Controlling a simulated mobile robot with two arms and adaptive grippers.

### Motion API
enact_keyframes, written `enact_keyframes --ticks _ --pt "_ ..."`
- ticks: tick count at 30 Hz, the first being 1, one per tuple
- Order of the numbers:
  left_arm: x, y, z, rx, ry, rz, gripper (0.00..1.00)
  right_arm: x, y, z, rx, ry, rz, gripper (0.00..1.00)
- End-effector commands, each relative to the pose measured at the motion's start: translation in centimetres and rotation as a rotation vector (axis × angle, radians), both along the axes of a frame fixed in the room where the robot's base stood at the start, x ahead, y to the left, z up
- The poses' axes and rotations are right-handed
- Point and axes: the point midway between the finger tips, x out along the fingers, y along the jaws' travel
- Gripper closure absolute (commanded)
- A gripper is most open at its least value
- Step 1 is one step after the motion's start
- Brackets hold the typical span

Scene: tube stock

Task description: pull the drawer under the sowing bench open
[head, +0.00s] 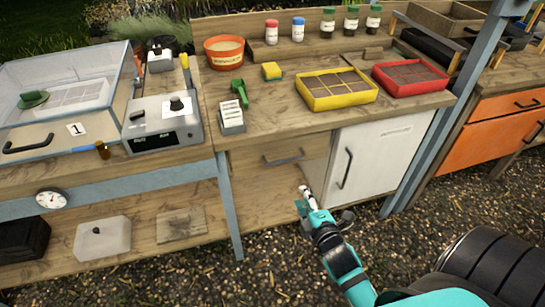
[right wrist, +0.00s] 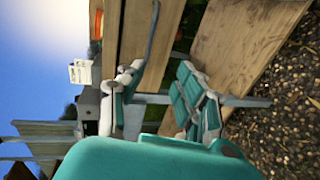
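The sowing bench (head: 225,88) carries a wooden drawer front (head: 250,170) with a dark bar handle (head: 283,158) below its top. The drawer looks shut. My left gripper is not in view.
A white cabinet door (head: 380,155) with its own dark handle (head: 345,168) is right of the drawer. A blue bench leg (head: 229,210) stands to the left, a blue post (head: 435,130) to the right. Yellow (head: 338,98) and red trays (head: 410,90) sit on top. Gravel (head: 280,260) lies in front.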

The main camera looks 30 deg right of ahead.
Motion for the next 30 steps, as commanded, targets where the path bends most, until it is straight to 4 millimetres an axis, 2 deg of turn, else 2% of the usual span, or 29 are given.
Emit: enact_keyframes --ticks 3,8,24,30 --pt "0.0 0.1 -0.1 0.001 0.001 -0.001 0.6 0.3 -0.4 1.4 -0.04 -0.021 0.0 0.66" --pt "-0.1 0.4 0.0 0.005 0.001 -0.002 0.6 2.3 -0.9 1.1 -0.041 -0.024 0.001 0.66" --pt "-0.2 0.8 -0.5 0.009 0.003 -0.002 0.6 13.2 -3.5 -1.4 -0.037 -0.022 0.0 0.66" --pt "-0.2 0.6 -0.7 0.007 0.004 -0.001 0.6 15.8 -4.1 -2.0 -0.037 -0.022 0.001 0.66"
